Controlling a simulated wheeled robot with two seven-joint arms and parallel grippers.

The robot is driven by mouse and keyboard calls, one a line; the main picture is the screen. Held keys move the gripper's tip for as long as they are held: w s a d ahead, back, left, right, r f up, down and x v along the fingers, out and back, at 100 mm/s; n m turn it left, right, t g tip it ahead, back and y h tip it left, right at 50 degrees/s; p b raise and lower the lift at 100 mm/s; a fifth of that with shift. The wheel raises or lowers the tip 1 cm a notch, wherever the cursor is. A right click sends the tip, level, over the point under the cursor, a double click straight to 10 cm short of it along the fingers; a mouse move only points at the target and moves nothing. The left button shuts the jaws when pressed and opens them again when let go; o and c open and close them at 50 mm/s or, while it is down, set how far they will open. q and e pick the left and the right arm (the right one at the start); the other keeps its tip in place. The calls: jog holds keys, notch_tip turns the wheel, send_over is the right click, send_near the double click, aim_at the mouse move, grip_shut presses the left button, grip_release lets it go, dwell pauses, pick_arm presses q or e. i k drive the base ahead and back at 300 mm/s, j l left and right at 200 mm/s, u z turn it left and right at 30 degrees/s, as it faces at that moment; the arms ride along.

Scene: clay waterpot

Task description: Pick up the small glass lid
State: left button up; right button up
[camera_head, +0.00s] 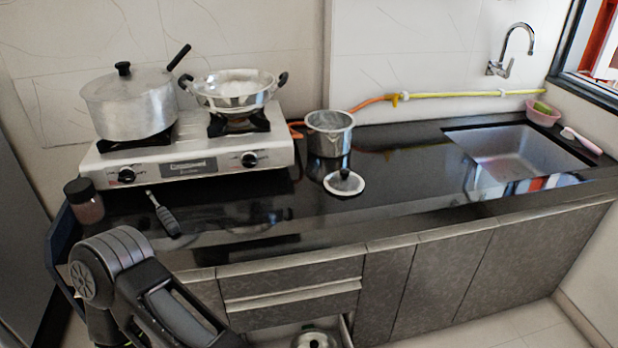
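A small round glass lid (344,184) with a pale rim and a dark knob lies knob up on the black countertop (420,170). It is just in front of a steel pot (330,136) without a lid. My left arm shows at the lower left, in front of the counter, well apart from the lid. Its gripper is out of the frame or hidden. My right arm and gripper are not in view.
A two-burner stove (195,160) holds a large lidded pot (130,105) and a two-handled pan (236,92). The sink (515,153) is right. Counter around the lid is clear.

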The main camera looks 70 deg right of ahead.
aim_at(342, 183)
jog(key=z, duration=2.75)
jog(key=k+j+z, duration=0.1)
jog(key=k+z, duration=0.2)
jog(key=i+l+u, duration=0.15)
jog(key=l, duration=0.35)
jog(key=i+l+u, duration=0.15)
jog(key=l, duration=0.4)
jog(key=i+l+u, duration=0.1)
jog(key=i+l, duration=0.2)
jog(key=l, duration=0.25)
jog(key=i+l+u, duration=0.15)
jog(key=l, duration=0.4)
jog(key=i+l+u, duration=0.15)
jog(key=l, duration=0.4)
jog(key=l+u, duration=0.15)
jog(key=l, duration=0.45)
jog(key=i+l, duration=0.1)
jog(key=l, duration=0.15)
jog(key=i+l+u, duration=0.1)
jog(key=l, duration=0.15)
